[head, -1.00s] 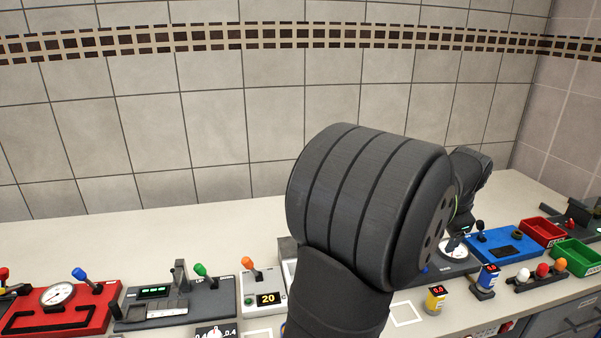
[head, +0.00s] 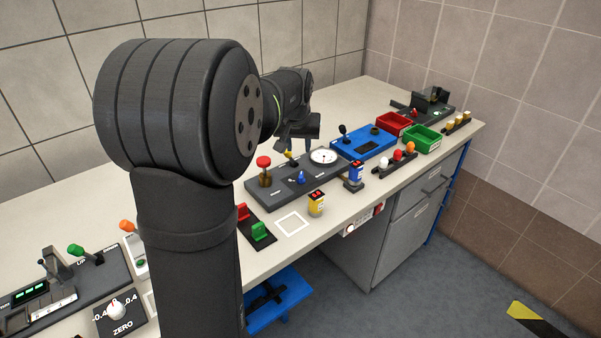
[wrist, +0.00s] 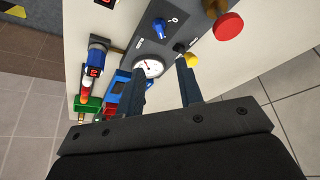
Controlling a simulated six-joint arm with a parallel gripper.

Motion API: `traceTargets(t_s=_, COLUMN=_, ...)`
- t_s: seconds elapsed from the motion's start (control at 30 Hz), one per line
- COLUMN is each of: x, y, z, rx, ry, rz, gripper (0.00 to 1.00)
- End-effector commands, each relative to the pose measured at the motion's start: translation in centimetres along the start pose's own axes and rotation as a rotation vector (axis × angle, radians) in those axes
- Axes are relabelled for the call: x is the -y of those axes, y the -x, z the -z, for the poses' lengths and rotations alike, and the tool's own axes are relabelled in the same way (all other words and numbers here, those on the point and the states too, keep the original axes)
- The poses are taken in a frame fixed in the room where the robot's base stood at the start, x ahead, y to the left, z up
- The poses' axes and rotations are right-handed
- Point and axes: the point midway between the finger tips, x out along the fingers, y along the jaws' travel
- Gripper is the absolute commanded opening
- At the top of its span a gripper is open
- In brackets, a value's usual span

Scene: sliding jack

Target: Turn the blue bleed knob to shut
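The blue bleed knob (head: 301,177) sits on a dark grey panel (head: 283,189) in the head view, near the panel's front edge. It also shows in the wrist view (wrist: 158,28) as a blue knob with a pointer, with markings beside it. The round white gauge (head: 323,156) is on the same panel. My gripper (wrist: 162,72) is open and empty, its two fingers apart in the wrist view. The knob lies beyond the fingertips, not between them. In the head view my gripper is small, behind the panel, and its fingertips are hard to make out.
On the panel stand a red mushroom button (head: 264,162) and a yellow-tipped lever (head: 290,156). Yellow (head: 316,204) and blue (head: 354,175) display units stand in front. A blue panel (head: 364,143) and red and green bins (head: 422,139) lie to the right.

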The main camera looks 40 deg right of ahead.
Motion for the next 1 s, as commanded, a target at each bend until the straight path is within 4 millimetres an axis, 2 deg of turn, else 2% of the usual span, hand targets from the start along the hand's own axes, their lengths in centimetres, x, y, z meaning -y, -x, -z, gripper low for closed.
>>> traceTargets(t_s=0.3, x=0.0, y=-7.1, z=-0.1, rx=0.004, ry=-0.002, rz=0.001, gripper=0.34)
traceTargets(t_s=0.6, x=0.0, y=-12.8, z=0.0, rx=0.001, ry=-0.003, rz=0.001, gripper=0.34)
traceTargets(t_s=0.8, x=0.0, y=-14.8, z=0.0, rx=0.001, ry=-0.003, rz=0.001, gripper=0.34)
traceTargets(t_s=1.0, x=0.0, y=-15.3, z=0.0, rx=0.000, ry=-0.003, rz=0.001, gripper=0.34)
